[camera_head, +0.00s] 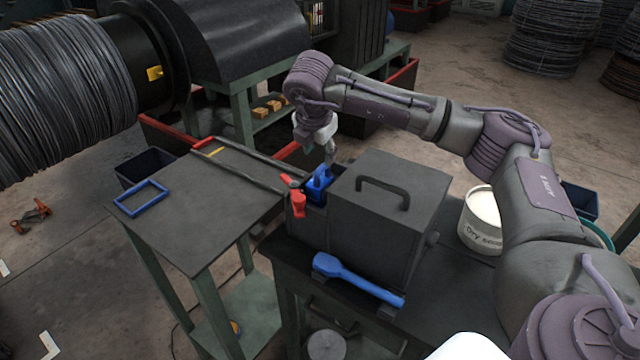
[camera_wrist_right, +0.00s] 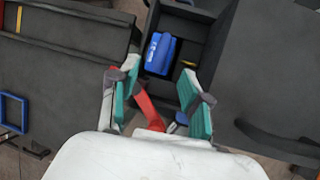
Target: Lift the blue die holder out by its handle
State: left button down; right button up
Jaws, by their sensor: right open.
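The blue die holder (camera_head: 320,185) sits in the open compartment at the left end of a dark grey box (camera_head: 385,215). In the wrist view the blue die holder (camera_wrist_right: 160,54) lies inside the dark compartment, beyond my fingertips. My right gripper (camera_head: 329,150) is above the compartment, with its fingers pointing down. In the wrist view my right gripper (camera_wrist_right: 160,98) is open, with teal pads apart and nothing held. A red lever (camera_wrist_right: 148,108) shows between the pads, below the die holder in the picture. My left gripper is not in view.
The red lever (camera_head: 297,198) stands at the box's left edge. A blue-handled tool (camera_head: 355,278) lies in front of the box. A white bucket (camera_head: 481,220) stands to the right. A side table (camera_head: 195,215) at left holds a blue frame (camera_head: 141,198).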

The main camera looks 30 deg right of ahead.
aim_at(322, 166)
jog(key=x, duration=0.3)
jog(key=shift+d+r, duration=0.15)
jog(key=shift+d, duration=0.05)
jog(key=shift+p+x, duration=0.85)
jog(key=shift+p, duration=0.4)
jog(key=p+x, duration=0.1)
jog(key=x, duration=0.2)
jog(key=shift+f+p, duration=0.3)
jog(key=shift+f, duration=0.05)
jog(key=shift+d+f, duration=0.1)
jog(key=shift+f, duration=0.1)
grip_shut()
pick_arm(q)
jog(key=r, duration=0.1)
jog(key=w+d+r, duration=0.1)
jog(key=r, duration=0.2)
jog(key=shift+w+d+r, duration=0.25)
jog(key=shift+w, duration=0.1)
pick_arm(e)
jog(key=shift+w+r, duration=0.1)
jog(key=shift+r, duration=0.1)
